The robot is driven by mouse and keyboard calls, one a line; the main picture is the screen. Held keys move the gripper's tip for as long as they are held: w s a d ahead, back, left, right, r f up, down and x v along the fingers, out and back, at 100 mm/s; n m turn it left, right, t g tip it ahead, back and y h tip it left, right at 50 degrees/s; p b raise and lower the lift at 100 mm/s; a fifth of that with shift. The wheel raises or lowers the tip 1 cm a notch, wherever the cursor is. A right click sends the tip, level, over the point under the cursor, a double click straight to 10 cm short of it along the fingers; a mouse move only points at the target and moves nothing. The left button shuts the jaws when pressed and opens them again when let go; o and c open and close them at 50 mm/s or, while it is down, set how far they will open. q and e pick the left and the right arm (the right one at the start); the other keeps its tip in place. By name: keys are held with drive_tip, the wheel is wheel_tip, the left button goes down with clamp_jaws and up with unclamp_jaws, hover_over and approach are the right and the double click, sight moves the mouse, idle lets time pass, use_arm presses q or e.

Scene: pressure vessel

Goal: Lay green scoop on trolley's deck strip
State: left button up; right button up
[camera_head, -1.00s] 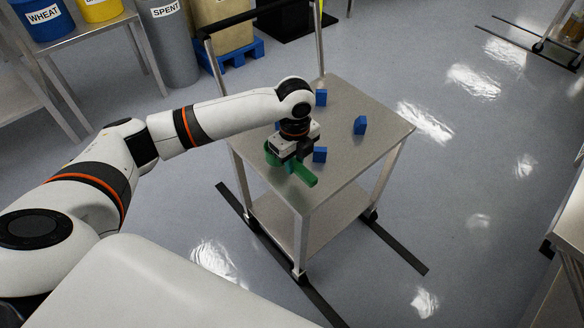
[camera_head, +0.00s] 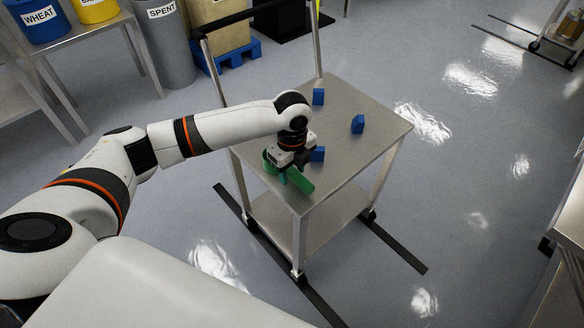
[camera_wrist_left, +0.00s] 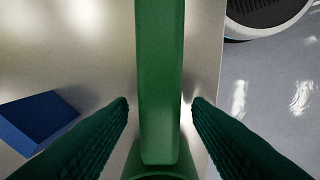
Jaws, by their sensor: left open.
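The green scoop (camera_head: 301,182) lies at the near left corner of the trolley's top deck (camera_head: 350,158), its handle pointing toward the near corner. Its bowl is partly hidden by my gripper. My left gripper (camera_head: 287,170) is over the scoop, pointing down. In the left wrist view the scoop's handle (camera_wrist_left: 160,90) runs between my two dark green fingers (camera_wrist_left: 157,103), with a narrow gap on each side, so the gripper is open around it. I cannot make out a separate strip on the deck. My right gripper is not in view.
Blue blocks stand on the deck: one (camera_head: 318,153) close beside my gripper, one (camera_head: 357,124) to the right, one (camera_head: 318,96) farther back. The trolley's black handle bar (camera_head: 240,18) rises at the back.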

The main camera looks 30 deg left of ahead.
sight(292, 170)
use_arm(q)
drive_tip(key=shift+r, duration=0.45)
wheel_tip(292, 170, up, 11)
drive_tip(key=p, duration=0.2)
drive_tip(key=shift+r, duration=0.2)
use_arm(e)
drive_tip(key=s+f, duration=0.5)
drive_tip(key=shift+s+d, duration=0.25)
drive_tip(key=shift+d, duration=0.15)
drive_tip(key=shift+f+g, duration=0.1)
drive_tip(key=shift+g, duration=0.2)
